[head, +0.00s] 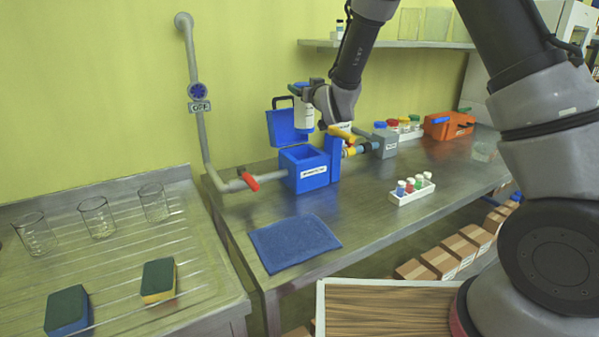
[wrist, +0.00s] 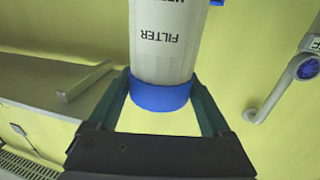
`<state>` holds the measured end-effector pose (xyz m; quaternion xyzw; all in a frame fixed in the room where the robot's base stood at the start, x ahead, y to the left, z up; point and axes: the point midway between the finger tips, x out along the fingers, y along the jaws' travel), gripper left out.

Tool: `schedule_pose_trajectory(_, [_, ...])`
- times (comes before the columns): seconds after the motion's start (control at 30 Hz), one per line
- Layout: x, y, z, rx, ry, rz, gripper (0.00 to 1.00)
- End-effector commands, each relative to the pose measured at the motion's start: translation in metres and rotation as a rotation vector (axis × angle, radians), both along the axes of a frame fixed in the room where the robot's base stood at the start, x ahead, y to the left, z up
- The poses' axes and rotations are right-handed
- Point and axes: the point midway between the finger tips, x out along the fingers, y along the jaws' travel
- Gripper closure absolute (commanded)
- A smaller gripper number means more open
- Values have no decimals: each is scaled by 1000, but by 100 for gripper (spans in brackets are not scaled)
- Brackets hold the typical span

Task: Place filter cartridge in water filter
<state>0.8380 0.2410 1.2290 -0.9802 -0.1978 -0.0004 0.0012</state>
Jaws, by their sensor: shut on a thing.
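The filter cartridge is a white cylinder with a blue end cap. In the head view the cartridge (head: 303,115) hangs upright above the blue water filter (head: 306,176). My gripper (head: 308,92) holds it from above. In the wrist view the cartridge (wrist: 160,45) shows the word FILTER, and my gripper (wrist: 160,92) has its fingers on either side of the blue cap. The water filter is an open box on the table with its blue lid (head: 281,128) raised at the back. The cartridge's lower end is above the box and apart from its floor.
A grey pipe with a red-handled valve (head: 249,181) joins the filter's left. A yellow-handled valve (head: 341,134) is on its right. A blue mat (head: 293,243) lies in front. A vial rack (head: 412,189) stands to the right. A shelf (head: 400,44) is above at the back.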

Motion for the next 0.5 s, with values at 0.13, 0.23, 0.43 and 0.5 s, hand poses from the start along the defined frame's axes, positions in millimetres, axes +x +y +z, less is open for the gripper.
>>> schedule_pose_trajectory(0.13, [0, 0, -23, -3, 5, -1, 100])
schedule_pose_trajectory(0.23, [0, 0, -49, -5, 5, 0, 100])
schedule_pose_trajectory(0.43, [0, 0, -102, -4, 5, 1, 100])
schedule_pose_trajectory(0.5, [0, 0, -117, -3, 3, 0, 100])
